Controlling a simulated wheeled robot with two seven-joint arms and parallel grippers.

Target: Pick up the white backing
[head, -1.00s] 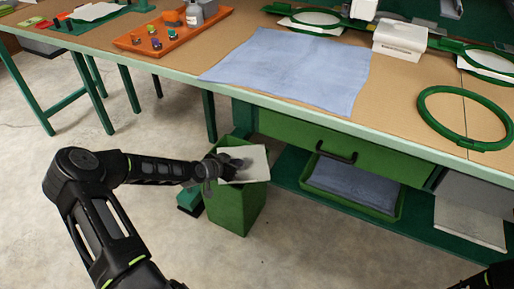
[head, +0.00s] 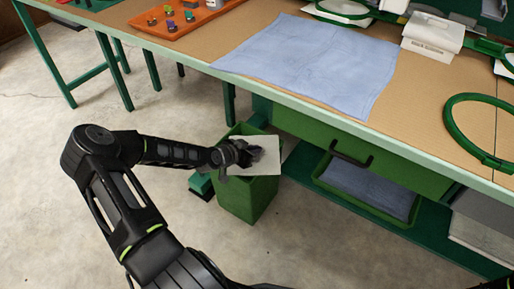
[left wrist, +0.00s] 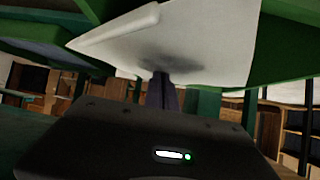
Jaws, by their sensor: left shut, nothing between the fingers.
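The white backing (head: 266,161) is a pale flat sheet at the top of the green bin (head: 243,197) in front of the bench. Part of it is hidden behind my left gripper (head: 250,154). That gripper is shut, with nothing held between its fingers, right at the sheet's left part. In the left wrist view the backing (left wrist: 200,35) spans the top of the picture, one edge folded or curled. The shut fingers (left wrist: 163,88) point at its face, with a dark shadow at their tips; I cannot tell whether they touch. My right gripper does not show.
The bench (head: 440,90) carries a blue cloth (head: 310,65), an orange tray (head: 178,22), a white box (head: 432,36) and a green hoop (head: 450,115). A green drawer (head: 350,150) sits beside the bin, above a bin of folded blue cloth (head: 365,190). Open floor lies left.

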